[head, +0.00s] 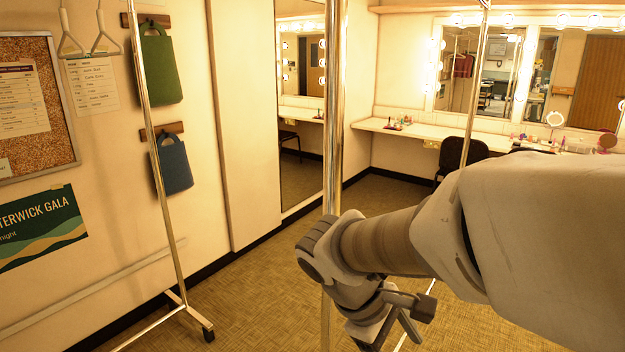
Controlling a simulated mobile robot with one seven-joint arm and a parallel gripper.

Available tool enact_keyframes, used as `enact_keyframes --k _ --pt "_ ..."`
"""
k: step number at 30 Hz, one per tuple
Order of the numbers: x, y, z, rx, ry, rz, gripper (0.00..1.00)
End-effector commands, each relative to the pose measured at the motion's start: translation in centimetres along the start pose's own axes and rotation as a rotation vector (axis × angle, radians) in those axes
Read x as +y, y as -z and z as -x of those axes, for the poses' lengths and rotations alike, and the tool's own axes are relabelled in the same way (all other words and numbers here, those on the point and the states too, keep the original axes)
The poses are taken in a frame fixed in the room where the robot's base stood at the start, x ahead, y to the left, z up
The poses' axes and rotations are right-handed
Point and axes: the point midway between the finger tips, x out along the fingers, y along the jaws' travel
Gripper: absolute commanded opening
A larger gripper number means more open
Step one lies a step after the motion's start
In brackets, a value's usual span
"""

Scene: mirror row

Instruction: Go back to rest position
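My arm reaches in from the right side of the head view and bends down at the wrist. My gripper (412,318) is at the lower middle, above the carpet in the picture, seen from above and partly turned away. The gap between its fingertips does not show clearly, and I see no object in it. The wrist covers part of a shiny metal post (335,120) behind it; I cannot tell how close they are.
A metal rail frame (160,190) with a wheeled foot stands at the left, with hangers (105,45) on top. Green (160,68) and blue (174,165) bags hang on the wall. A mirror counter (440,134) and chair (462,153) are behind. Carpet (255,290) is bare at lower left.

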Motion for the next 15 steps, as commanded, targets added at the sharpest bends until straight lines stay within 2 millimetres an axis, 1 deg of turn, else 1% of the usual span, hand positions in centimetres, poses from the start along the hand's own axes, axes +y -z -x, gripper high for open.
enact_keyframes --k 1,6,12,15 --pt "-0.1 -1.1 0.3 0.045 0.033 -0.076 0.73" --pt "-1.0 -3.6 1.4 0.202 0.139 -0.325 0.73" --pt "-2.0 -5.7 3.0 0.389 0.233 -0.616 0.73" --pt "-2.3 -6.5 3.9 0.475 0.266 -0.744 0.73"
